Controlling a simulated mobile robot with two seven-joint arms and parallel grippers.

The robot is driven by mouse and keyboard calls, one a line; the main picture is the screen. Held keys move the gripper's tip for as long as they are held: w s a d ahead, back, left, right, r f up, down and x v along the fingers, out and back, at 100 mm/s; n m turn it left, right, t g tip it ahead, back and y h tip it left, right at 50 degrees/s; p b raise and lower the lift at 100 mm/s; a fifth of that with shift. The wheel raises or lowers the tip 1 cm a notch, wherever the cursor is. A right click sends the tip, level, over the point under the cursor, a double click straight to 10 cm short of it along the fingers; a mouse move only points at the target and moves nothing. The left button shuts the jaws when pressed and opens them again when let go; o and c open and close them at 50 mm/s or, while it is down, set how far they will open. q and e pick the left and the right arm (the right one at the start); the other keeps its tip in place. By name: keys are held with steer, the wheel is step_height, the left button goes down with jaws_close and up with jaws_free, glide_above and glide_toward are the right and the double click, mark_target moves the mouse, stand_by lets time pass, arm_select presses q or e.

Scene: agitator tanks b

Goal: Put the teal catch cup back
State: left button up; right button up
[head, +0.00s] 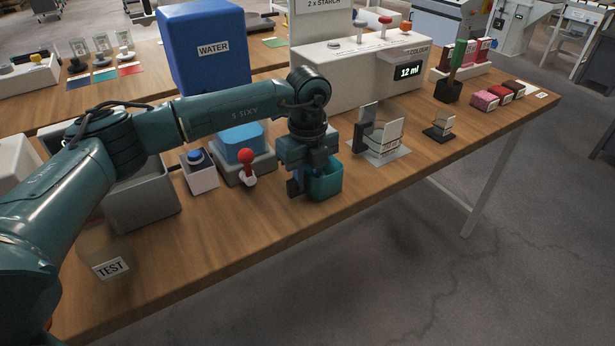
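The teal catch cup (328,181) is upright near the front edge of the table, right of the red-knobbed lever. My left gripper (302,186) points down at the cup's left side, its dark fingers overlapping or touching the cup in this view. The gripper hides part of the cup's rim and left wall. I cannot tell whether the fingers are closed on it, or whether the cup rests on the table or hangs just above it. My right gripper is not in view.
A white dispenser (345,78) reading 12 ml stands behind. A clear-panelled stand (380,140) is right of the cup. Left are a red-knobbed lever (247,165), a blue-buttoned box (201,172) and a grey bin (145,202).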

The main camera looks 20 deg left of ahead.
arm_select(q)
step_height(320, 180, up, 12)
stand_by(0.4)
stand_by(0.3)
